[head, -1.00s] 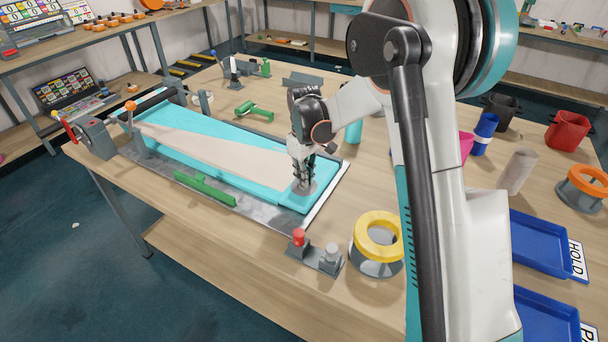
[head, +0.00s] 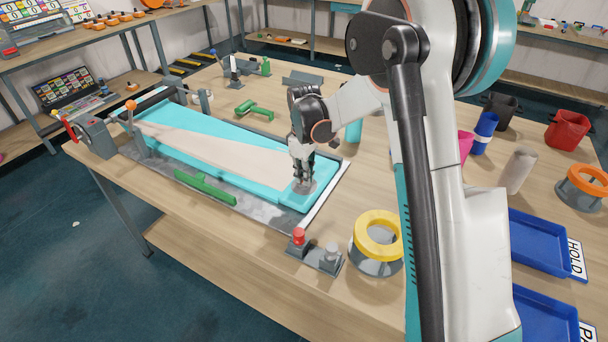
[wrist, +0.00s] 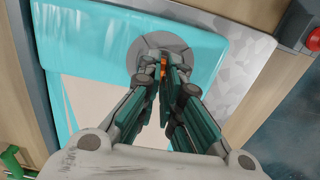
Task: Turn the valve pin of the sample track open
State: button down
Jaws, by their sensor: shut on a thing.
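The sample track (head: 230,150), teal with a beige centre panel, lies flat on a grey metal plate on the bench. A round grey valve (wrist: 147,52) sits at its near end; it also shows in the head view (head: 305,187) under my gripper (head: 303,178). In the wrist view, my gripper (wrist: 162,78) reaches down over the valve's middle. A small orange pin (wrist: 163,66) shows between the fingertips, and the fingers are closed on it. The fingers hide most of the pin, so I cannot tell its angle.
A green bar (head: 205,187) lies along the track's front edge. A red-and-grey knob fixture (head: 299,240) and a yellow ring on a grey base (head: 377,238) stand near the bench's front edge. Blue trays (head: 545,245) are at the right.

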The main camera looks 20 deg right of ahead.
jog(key=c, duration=1.8)
grip_release()
notch_tip(320, 180, up, 12)
jog(key=shift+r, duration=0.1)
